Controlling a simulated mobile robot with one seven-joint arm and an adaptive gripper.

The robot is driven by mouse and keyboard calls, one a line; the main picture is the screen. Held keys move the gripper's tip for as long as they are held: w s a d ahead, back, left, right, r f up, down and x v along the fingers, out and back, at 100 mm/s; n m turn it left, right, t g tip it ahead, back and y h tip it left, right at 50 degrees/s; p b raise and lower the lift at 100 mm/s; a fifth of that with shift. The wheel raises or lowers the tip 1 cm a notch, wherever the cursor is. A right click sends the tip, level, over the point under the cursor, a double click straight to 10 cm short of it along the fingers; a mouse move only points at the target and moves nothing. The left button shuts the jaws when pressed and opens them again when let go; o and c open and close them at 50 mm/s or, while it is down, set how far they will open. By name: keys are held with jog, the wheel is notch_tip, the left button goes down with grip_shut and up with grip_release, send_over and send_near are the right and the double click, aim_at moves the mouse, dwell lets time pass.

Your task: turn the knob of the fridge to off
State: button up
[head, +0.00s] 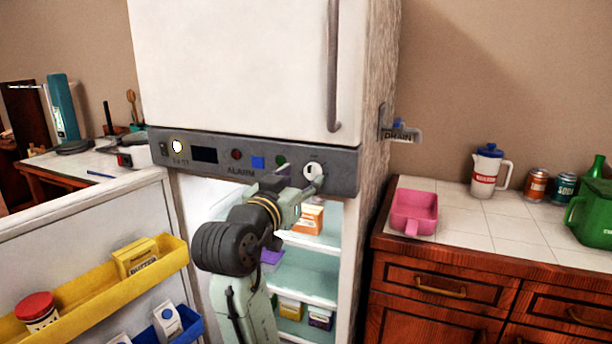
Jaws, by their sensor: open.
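The fridge (235,60) is white, with a grey control panel (345,175) between its upper and lower compartments. A round white knob (314,169) sits near the right end of the panel. My gripper (299,181) is open in front of the panel, just below and left of the knob, with one finger near the knob's lower edge. I cannot tell whether it touches. Part of the knob's lower side is hidden by the finger, and its setting is too small to read. Another round white piece (177,146) is at the panel's left end.
The lower fridge door (85,225) stands open at left, with a yellow shelf bin (85,300). Shelves (305,275) hold small packages behind my arm. At right, a counter (455,225) bears a pink scoop (414,210), a white jug (487,172) and cans.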

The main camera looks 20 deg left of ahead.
jog(key=s, duration=0.8)
jog(key=shift+a, duration=0.15)
